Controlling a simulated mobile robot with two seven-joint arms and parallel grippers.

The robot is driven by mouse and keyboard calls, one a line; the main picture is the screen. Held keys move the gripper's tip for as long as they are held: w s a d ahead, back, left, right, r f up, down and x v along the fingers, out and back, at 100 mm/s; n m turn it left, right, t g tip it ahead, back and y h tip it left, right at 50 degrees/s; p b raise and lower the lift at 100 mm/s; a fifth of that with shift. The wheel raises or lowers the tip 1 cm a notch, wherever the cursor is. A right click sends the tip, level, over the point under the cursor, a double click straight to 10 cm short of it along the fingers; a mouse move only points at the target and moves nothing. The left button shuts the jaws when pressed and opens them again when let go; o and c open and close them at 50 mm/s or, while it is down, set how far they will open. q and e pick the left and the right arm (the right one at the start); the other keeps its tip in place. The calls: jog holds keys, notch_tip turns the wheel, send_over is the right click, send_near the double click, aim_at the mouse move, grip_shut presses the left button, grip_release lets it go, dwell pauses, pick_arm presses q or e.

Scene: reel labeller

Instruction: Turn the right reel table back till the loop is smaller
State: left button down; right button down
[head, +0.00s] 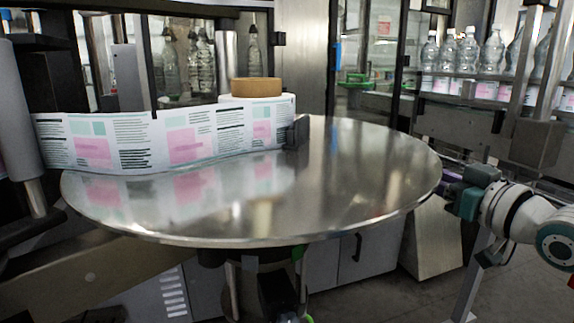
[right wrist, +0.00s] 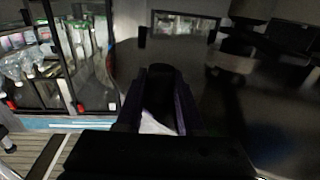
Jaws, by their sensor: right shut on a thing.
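The right reel table (head: 330,200) is a large round steel disc in the middle of the head view. A reel of labels (head: 280,108) with a brown core (head: 256,87) stands at its back. The printed label web (head: 130,145) runs left from it in a bowed loop over the table's left part. My right gripper (head: 448,182) is at the table's right rim, shut on it. The right wrist view shows its purple fingers (right wrist: 160,100) at the edge of the dark disc (right wrist: 205,95); the exact contact is hard to see. My left gripper is not in view.
A small black block (head: 298,132) stands on the table beside the reel. A grey roller (head: 20,120) stands at the left, where the web ends. Clear bottles (head: 468,50) stand on a conveyor at the back right. The table's front and right surface is bare.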

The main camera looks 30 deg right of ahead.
jog(key=c, duration=0.6)
grip_release()
jog(key=shift+o, duration=0.2)
jog(key=s+a+p, duration=0.1)
jog(key=s, duration=0.9)
jog(key=shift+w+a, duration=0.1)
jog(key=shift+a, duration=0.05)
